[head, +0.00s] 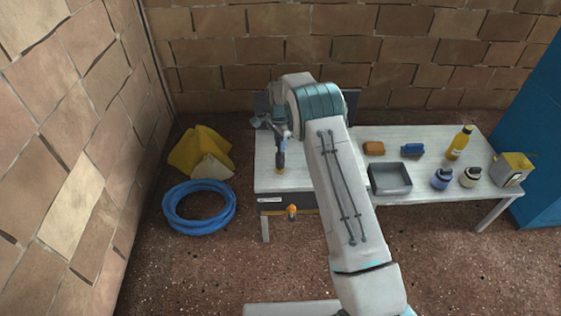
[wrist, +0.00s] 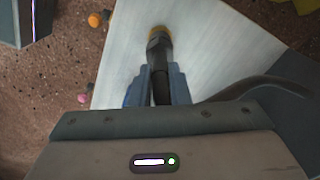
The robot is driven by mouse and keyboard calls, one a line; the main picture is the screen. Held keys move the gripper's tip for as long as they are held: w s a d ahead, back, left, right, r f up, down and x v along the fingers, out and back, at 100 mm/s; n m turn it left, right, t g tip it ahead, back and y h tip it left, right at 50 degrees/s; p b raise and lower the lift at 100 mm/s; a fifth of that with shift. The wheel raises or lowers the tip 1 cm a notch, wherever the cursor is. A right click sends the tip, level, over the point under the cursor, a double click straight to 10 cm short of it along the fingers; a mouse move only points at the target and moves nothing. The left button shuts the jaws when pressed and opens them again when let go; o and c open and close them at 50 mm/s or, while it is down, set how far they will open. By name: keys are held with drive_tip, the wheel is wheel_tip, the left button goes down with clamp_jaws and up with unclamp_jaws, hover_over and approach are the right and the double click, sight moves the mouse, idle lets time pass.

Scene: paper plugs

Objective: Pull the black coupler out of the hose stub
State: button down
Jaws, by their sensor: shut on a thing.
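The black coupler (wrist: 160,84) is between the two blue-grey fingers of my gripper (wrist: 160,72), which is shut on it. In the wrist view the black part runs away from me to a grey collar and a yellow-orange end (wrist: 158,31) over the pale tabletop. In the head view my gripper (head: 281,138) points down over the left part of the table, with the orange end (head: 280,170) below it at the tabletop. I cannot tell which part is the hose stub, or whether coupler and stub are still joined.
A dark cable (wrist: 270,84) runs right. A blue hose coil (head: 170,205) lies on the floor.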

drive_tip(key=shift+r+p, duration=0.65)
drive_tip(key=shift+r, duration=0.9)
drive_tip(key=shift+r+p, duration=0.75)
drive_tip(key=shift+r, duration=0.6)
